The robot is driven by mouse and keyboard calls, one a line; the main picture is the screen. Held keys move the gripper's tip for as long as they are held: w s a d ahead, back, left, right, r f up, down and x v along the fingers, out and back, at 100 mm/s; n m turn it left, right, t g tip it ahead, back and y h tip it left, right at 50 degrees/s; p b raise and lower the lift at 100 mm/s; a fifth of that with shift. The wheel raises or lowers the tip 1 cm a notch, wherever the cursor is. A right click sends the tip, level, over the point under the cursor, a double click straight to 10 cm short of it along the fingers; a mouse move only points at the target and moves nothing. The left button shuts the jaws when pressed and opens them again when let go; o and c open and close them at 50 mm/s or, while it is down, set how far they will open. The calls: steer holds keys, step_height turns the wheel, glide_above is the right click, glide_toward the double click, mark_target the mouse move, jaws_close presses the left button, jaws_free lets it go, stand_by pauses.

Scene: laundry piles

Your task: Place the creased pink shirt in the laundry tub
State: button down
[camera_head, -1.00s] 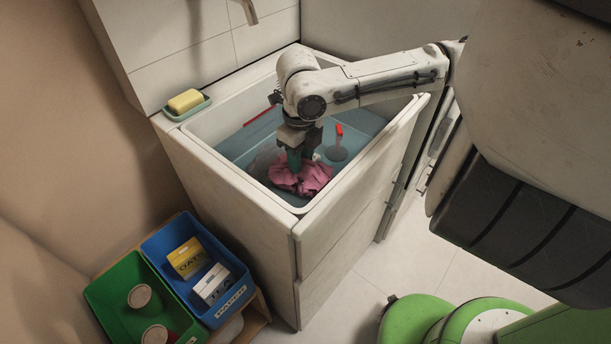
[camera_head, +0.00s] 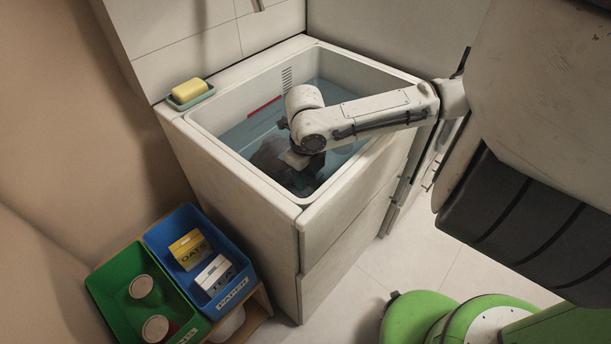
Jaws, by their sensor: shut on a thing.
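The laundry tub (camera_head: 355,70) is a white sink with blue-tinted water, set in a pale cabinet. My gripper (camera_head: 299,166) is down inside the tub, near its front wall, under my bent wrist. Its fingers are mostly hidden by the wrist and lost in shadow. It is shut on the pink shirt, which was at its fingertips earlier. No pink shows now; the shirt is hidden below or behind my gripper. A dark grey patch (camera_head: 268,158) shows beside the gripper; I cannot tell whether it is cloth or shadow.
A yellow soap bar (camera_head: 189,90) sits in a teal dish (camera_head: 204,97) on the tub's left corner. A red line (camera_head: 264,106) marks the inner wall. Green (camera_head: 110,285) and blue bins (camera_head: 205,228) with cans and boxes stand at lower left. Floor (camera_head: 400,260) is clear in front.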

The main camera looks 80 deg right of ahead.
steer(key=shift+f, duration=0.2)
steer(key=c, duration=0.8)
jaws_free()
steer(key=shift+r, duration=0.1)
step_height(320, 180, up, 12)
steer(key=shift+r+p, duration=0.15)
steer(key=shift+p, duration=0.75)
